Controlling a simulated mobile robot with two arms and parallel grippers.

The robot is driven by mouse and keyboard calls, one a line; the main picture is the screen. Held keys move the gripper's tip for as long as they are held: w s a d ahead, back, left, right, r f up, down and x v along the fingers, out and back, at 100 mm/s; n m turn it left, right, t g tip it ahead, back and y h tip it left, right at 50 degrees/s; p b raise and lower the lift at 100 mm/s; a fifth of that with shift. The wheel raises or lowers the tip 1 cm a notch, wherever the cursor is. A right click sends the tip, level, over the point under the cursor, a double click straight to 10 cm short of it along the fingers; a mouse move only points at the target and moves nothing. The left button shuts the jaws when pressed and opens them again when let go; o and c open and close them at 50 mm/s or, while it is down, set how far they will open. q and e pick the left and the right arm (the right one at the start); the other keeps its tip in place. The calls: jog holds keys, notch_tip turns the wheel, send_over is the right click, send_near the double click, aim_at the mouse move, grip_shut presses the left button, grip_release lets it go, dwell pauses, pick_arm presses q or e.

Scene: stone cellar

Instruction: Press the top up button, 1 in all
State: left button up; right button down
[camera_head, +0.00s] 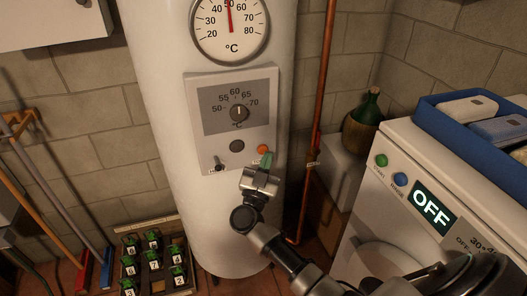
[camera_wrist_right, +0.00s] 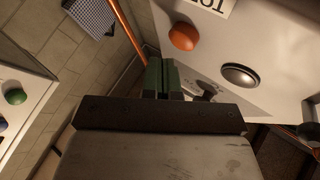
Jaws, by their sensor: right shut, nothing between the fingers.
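The white boiler's control panel (camera_head: 205,155) carries an orange round button (camera_head: 263,149) at its lower right and a dark grey round button (camera_head: 236,146) beside it. In the wrist view the orange button (camera_wrist_right: 183,36) stands near a cut-off, turned label (camera_wrist_right: 205,6) with "TO" readable; the dark button (camera_wrist_right: 240,75) has a silver ring. My right gripper (camera_head: 266,160) is shut and empty, its green fingertips in front of the panel just below the orange button. In the wrist view the fingertips (camera_wrist_right: 163,78) appear apart from both buttons. My left gripper is not in view.
A temperature dial (camera_head: 239,113) and a small lever (camera_head: 218,163) are on the panel. A copper pipe (camera_head: 318,120) runs down right of the boiler. A washing machine (camera_head: 400,170) stands at right, a crate of small plants (camera_head: 150,265) at lower left.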

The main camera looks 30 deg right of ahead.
jog(key=shift+w, duration=0.1)
jog(key=shift+w+d, duration=0.1)
jog(key=shift+w, duration=0.25)
jog(key=shift+w+d, duration=0.15)
jog(key=shift+w, duration=0.3)
dwell(0.8)
jog(key=shift+s, duration=0.1)
jog(key=shift+s+a+p, duration=0.25)
jog(key=shift+s+p, duration=0.5)
jog(key=shift+s, duration=0.05)
